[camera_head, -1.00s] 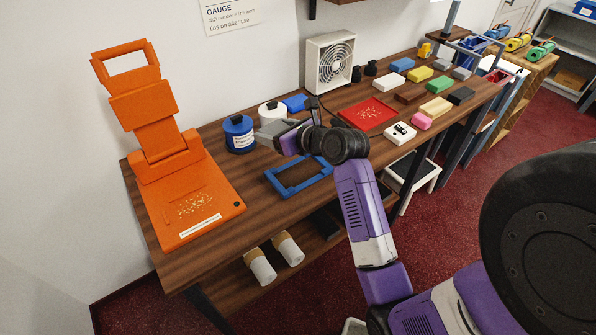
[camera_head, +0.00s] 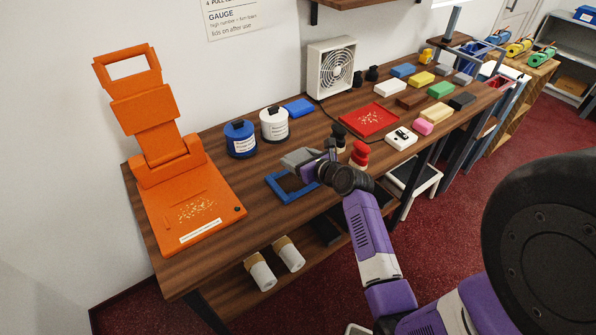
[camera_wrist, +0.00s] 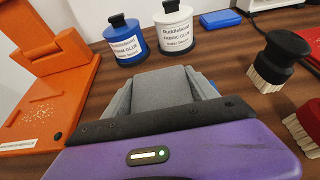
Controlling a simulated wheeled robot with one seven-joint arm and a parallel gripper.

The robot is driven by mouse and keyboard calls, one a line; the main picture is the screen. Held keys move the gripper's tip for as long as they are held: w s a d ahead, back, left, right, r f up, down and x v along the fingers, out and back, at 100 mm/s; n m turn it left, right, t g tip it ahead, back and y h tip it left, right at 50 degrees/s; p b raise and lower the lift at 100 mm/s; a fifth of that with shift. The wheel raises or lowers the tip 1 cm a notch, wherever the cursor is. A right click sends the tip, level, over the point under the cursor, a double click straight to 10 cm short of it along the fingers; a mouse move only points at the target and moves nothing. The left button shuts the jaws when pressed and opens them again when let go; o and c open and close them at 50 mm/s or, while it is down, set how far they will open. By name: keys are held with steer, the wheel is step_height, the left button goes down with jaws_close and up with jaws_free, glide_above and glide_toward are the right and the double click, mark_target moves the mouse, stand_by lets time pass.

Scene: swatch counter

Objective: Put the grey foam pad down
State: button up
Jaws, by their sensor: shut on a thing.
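The grey foam pad (camera_wrist: 162,92) is held between the two grey fingers of my gripper (camera_wrist: 163,88) in the wrist view. In the head view, my gripper (camera_head: 301,160) and the pad (camera_head: 293,158) are above the counter, near the far side of a blue open frame (camera_head: 284,194). The pad appears to be clear of the counter, though its underside is hidden. My gripper and wrist cover part of the frame's right side.
A blue jar (camera_head: 239,138) and a white jar (camera_head: 274,125) stand behind. A black brush (camera_head: 338,137) and a red brush (camera_head: 359,155) stand to the right. An orange press (camera_head: 190,205) is at left, a red tray (camera_head: 369,119) farther right. Bare counter (camera_head: 235,175) lies left of the frame.

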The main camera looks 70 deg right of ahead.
steer(key=shift+f+b, duration=0.45)
steer(key=shift+f, duration=2.25)
steer(key=o, duration=1.3)
steer(key=shift+f, duration=0.1)
